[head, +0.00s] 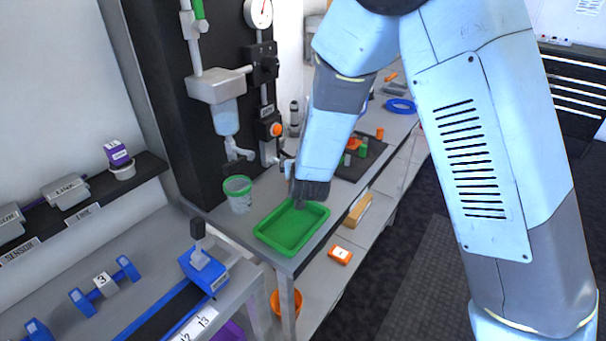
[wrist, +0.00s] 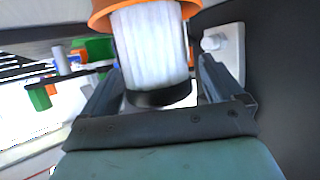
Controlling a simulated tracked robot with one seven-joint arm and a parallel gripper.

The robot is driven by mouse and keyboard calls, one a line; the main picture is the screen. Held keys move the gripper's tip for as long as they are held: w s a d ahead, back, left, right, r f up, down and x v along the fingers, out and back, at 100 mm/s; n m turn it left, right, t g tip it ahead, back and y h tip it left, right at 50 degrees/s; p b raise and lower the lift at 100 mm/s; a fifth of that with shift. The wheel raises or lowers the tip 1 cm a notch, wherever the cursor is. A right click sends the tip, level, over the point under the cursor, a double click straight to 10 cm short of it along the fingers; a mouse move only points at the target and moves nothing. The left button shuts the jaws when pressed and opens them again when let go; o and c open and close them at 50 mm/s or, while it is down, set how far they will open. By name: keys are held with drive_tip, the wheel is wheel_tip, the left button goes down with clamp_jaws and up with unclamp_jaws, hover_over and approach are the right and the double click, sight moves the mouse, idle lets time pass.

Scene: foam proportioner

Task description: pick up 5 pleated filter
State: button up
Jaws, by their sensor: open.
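A white pleated filter (wrist: 152,48) with an orange end and a dark ring at its other end fills the middle of the wrist view. My gripper (wrist: 161,72) is open, with one finger on each side of the filter. A gap shows beside the fingers, and I cannot tell whether either finger touches it. In the head view my gripper (head: 306,190) is low, over the far edge of the green tray (head: 277,243). The filter is not clearly seen there, as my arm and gripper hide that spot.
A clear cup with a green rim (head: 238,194) stands left of the tray. The dark panel (head: 182,120) with gauge and valves rises behind. Small green and orange parts lie on a dark mat (head: 362,160) farther back. A blue ring (head: 401,106) lies beyond.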

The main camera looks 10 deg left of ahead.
drive_tip(key=shift+w+a+f, duration=0.15)
drive_tip(key=shift+w+f, duration=0.05)
drive_tip(key=shift+w, duration=0.25)
drive_tip(key=c, duration=1.2)
drive_tip(key=shift+r, duration=0.1)
